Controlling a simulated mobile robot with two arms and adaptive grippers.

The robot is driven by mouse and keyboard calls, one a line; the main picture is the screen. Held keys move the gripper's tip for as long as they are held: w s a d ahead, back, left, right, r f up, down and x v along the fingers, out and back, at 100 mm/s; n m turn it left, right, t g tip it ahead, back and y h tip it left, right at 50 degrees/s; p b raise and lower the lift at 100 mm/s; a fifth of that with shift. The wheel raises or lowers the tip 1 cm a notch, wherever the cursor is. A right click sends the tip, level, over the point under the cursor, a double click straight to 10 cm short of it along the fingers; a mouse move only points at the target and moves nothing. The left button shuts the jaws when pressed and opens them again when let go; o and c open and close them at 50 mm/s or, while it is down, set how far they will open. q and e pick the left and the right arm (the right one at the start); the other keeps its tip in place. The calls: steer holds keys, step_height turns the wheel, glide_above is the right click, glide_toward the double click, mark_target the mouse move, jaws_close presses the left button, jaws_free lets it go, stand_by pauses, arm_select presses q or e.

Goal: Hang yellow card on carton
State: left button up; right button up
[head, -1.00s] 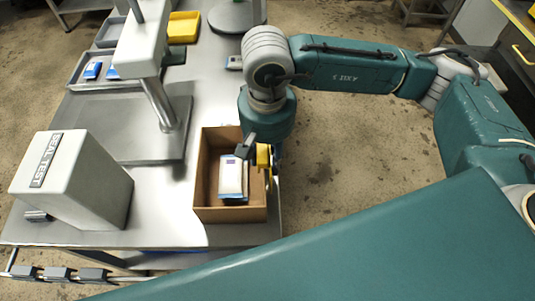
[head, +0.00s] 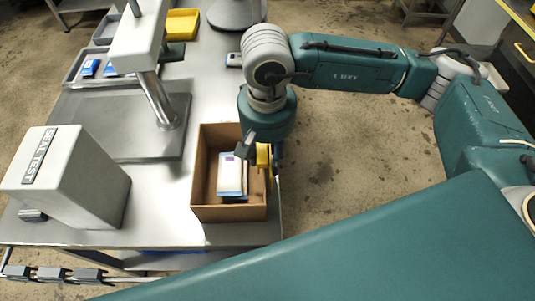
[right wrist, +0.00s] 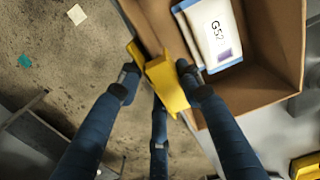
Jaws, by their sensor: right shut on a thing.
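The open brown carton (head: 198,170) stands near the right edge of the steel table, and its wall also shows in the right wrist view (right wrist: 272,97). The yellow card (head: 263,157) is at the carton's right wall. In the right wrist view the yellow card (right wrist: 166,84) is a bent piece beside the rim, between my fingers. My right gripper (right wrist: 158,76) is shut on it. In the head view my right gripper (head: 262,152) hangs over that wall and partly hides the card. I cannot tell whether the card rests on the rim. My left gripper is not in view.
A white and blue pack (head: 231,179) marked G52 (right wrist: 213,30) lies in the carton. A grey seal test box (head: 65,180) and a press stand (head: 160,105) stand to the left. A yellow bin (head: 182,24) is at the back. Floor is clear right of the table.

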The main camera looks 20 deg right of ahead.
steer(key=shift+f, duration=0.2)
steer(key=o, duration=1.2)
steer(key=shift+r, duration=0.1)
step_height(320, 180, up, 12)
steer(key=shift+f, duration=0.1)
